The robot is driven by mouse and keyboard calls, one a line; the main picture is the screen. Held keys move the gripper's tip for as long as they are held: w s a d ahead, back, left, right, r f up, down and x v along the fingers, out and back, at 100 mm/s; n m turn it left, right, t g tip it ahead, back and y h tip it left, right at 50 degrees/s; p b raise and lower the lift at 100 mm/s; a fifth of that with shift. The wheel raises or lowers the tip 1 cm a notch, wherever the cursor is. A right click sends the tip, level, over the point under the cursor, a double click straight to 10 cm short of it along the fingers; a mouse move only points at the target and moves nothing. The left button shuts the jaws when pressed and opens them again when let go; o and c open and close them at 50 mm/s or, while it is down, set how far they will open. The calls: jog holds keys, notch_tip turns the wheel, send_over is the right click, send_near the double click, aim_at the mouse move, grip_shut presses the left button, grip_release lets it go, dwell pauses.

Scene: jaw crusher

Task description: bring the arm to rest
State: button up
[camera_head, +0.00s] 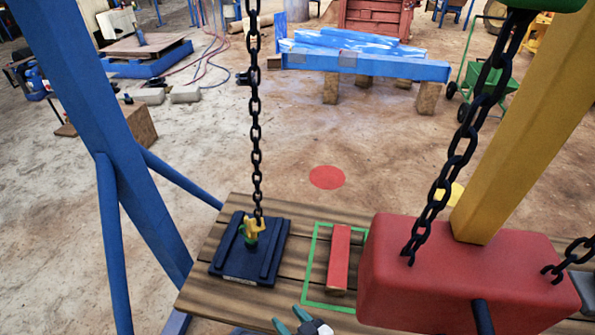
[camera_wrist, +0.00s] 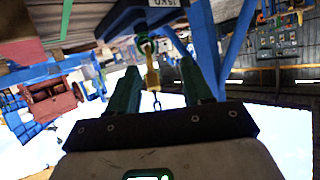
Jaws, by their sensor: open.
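My gripper (camera_head: 292,319) shows at the bottom edge of the head view, with its green fingers apart. It is just in front of the wooden platform (camera_head: 210,272), near the green outline on it. In the wrist view my gripper (camera_wrist: 160,85) is open, two green fingers spread with nothing held between them. Beyond the fingers a yellow hook (camera_wrist: 152,72) and a dark plate (camera_wrist: 125,20) with partly readable lettering show. The rest of my arm is mostly out of the head view.
A blue post (camera_head: 90,130) stands left. Open floor lies beyond.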

jog(key=s+d+r+m+g+h, duration=0.3)
jog(key=s+d+g+h, duration=0.1)
jog(key=s+d, duration=0.7)
jog(key=s+d+r+m+g+h, duration=0.3)
jog(key=s+d, duration=0.8)
jog(key=d, duration=0.7)
jog(key=g+h, duration=0.1)
jog(key=g, duration=0.1)
jog(key=shift+s+m+g, duration=0.3)
